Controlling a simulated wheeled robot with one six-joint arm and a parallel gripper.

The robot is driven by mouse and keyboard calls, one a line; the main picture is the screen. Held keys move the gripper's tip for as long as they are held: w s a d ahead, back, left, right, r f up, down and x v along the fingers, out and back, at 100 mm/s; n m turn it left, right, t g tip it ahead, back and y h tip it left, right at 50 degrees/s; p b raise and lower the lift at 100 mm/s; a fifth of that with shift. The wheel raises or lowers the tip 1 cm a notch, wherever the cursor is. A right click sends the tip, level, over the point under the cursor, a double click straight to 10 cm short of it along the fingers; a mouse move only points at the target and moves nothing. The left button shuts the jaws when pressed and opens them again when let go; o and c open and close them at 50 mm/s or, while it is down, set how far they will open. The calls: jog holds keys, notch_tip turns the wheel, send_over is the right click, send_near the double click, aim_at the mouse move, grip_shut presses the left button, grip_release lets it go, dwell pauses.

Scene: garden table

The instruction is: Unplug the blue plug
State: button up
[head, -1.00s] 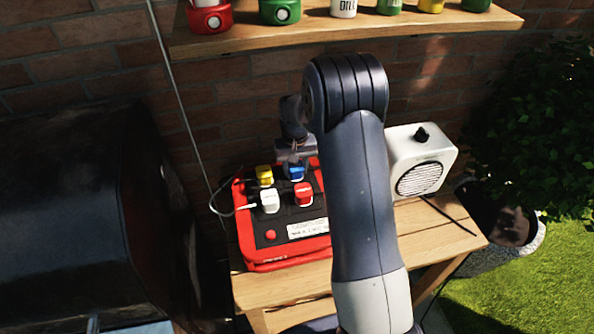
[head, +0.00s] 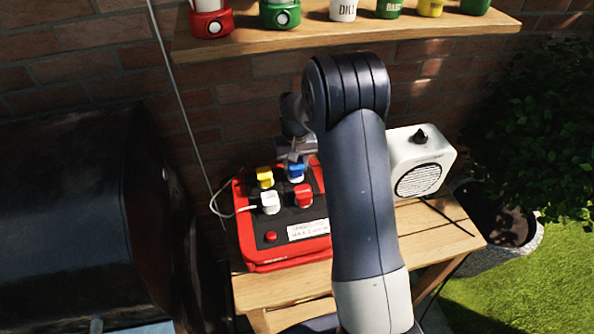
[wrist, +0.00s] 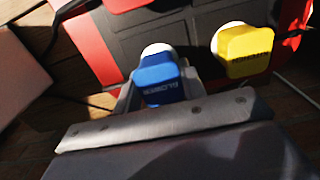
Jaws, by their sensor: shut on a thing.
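The blue plug (head: 296,174) stands at the back right of the group of plugs on the red and black power box (head: 250,243). In the wrist view the blue plug (wrist: 160,80) sits between the fingers of my gripper (wrist: 157,92), with a white round part showing just behind it. My gripper is shut on the blue plug. In the head view my gripper (head: 296,160) comes down on it from behind. I cannot tell whether the plug is still seated in its socket.
A yellow plug (head: 264,177), a white plug (head: 270,202) and a red plug (head: 303,195) stand close by on the box. A white speaker-like box (head: 420,165) stands to the right on the wooden table (head: 445,240). A shelf (head: 345,36) with pots hangs above. A dark grill (head: 70,190) is left.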

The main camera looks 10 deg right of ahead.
jog(key=shift+r+p, duration=1.3)
jog(key=shift+r, duration=0.95)
